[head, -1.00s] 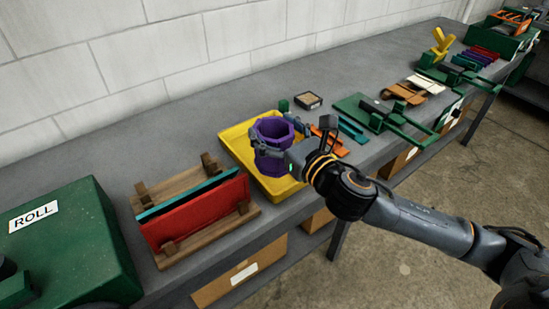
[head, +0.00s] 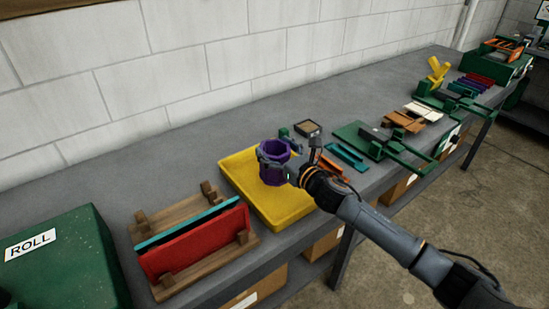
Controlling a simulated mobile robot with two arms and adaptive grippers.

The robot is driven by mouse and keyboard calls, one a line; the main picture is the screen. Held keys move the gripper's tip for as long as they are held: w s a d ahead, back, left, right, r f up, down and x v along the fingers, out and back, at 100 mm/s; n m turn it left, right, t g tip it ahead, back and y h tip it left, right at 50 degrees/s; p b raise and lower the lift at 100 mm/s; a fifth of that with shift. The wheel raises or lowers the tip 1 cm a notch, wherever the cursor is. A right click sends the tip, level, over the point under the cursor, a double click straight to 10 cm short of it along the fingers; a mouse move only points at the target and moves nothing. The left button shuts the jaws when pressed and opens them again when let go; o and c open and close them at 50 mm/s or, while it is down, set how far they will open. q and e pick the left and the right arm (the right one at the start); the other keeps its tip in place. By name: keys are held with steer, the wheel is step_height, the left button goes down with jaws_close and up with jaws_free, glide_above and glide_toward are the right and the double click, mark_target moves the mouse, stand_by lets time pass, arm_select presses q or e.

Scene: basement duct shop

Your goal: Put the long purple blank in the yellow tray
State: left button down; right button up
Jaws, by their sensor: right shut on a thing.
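A purple many-sided tube (head: 274,173), open at the top, stands upright at the back part of the yellow tray (head: 285,216). I cannot tell whether its lower end touches the tray floor. My right gripper (head: 281,155) is shut on it, with a finger on either side near the upper rim. The gripper and wrist hide its right side. The front of the tray is empty. My left gripper is not in view.
A wooden rack (head: 211,271) with red and teal sheets stands left of the tray. A green box marked ROLL (head: 70,265) is at the far left. A small open box (head: 308,128), teal strips (head: 345,156) and a green tool (head: 372,140) lie to the right.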

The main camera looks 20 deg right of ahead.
mark_target(268, 152)
steer(key=shift+w+f, duration=0.2)
steer(key=shift+f, duration=0.05)
step_height(268, 152, down, 3)
steer(key=shift+p, duration=0.3)
steer(key=shift+f, duration=0.1)
steer(key=shift+f, duration=0.1)
steer(key=o, duration=1.4)
